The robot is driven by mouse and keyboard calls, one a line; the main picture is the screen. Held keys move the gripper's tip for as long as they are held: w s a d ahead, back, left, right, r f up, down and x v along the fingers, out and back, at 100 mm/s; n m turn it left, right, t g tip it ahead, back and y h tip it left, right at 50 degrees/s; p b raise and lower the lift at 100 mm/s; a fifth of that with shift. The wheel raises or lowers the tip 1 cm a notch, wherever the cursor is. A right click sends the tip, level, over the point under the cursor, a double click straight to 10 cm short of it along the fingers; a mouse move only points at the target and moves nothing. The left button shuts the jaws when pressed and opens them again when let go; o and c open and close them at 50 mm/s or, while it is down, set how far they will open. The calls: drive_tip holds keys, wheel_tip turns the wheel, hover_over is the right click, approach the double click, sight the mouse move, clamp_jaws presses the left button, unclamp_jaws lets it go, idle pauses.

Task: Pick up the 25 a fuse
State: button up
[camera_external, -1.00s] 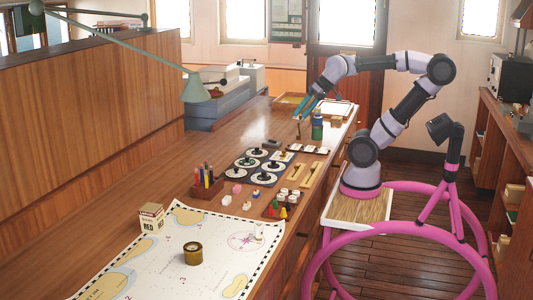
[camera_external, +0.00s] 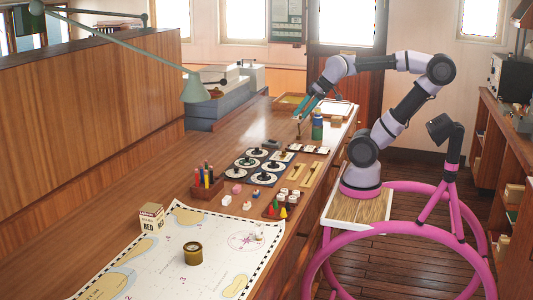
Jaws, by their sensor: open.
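My gripper (camera_external: 304,109) has teal fingers and hangs over the far right part of the long wooden counter, just left of a green bottle. It is open, and I see nothing held in it. No label of a 25 A fuse can be read at this size. Small pale pieces lie in a dark tray (camera_external: 308,149) below my gripper. I cannot tell which of these, if any, is the fuse.
The green bottle (camera_external: 317,127) stands close to my gripper. Round dark dials (camera_external: 257,153), brass strips (camera_external: 311,174), a pen holder (camera_external: 207,187) and a chart (camera_external: 215,262) cover the nearer counter. The counter's left middle is bare.

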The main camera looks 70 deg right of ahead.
sight(258, 231)
drive_tip(key=w+a+f+m+g+y, duration=0.2)
drive_tip(key=a+f+g+y, duration=0.25)
drive_tip(key=a+f, duration=0.45)
drive_tip(key=w+a+f+m+g+y, duration=0.25)
drive_tip(key=a+f+g+y, duration=0.35)
drive_tip(key=a, duration=0.5)
drive_tip(key=a+f+m, duration=0.3)
drive_tip(key=f, duration=0.2)
drive_tip(key=w+a+f+m+t, duration=0.1)
drive_tip(key=a+f+m, duration=0.1)
drive_tip(key=f, duration=0.4)
drive_tip(key=a+f+m+t+y, duration=0.1)
drive_tip(key=a+f+m, duration=0.2)
drive_tip(key=f, duration=0.2)
drive_tip(key=shift+w+a+f+m+t, duration=0.25)
drive_tip(key=shift+w+a+f+m, duration=0.1)
drive_tip(key=shift+w, duration=0.05)
drive_tip(key=x, duration=0.4)
drive_tip(key=shift+a+f, duration=0.2)
drive_tip(key=shift+a, duration=0.1)
drive_tip(key=x, duration=0.4)
drive_tip(key=shift+s+a+r, duration=0.15)
drive_tip(key=shift+s+a, duration=0.1)
drive_tip(key=shift+a, duration=0.2)
drive_tip(key=shift+a+f, duration=0.25)
drive_tip(key=shift+a, duration=0.3)
clamp_jaws()
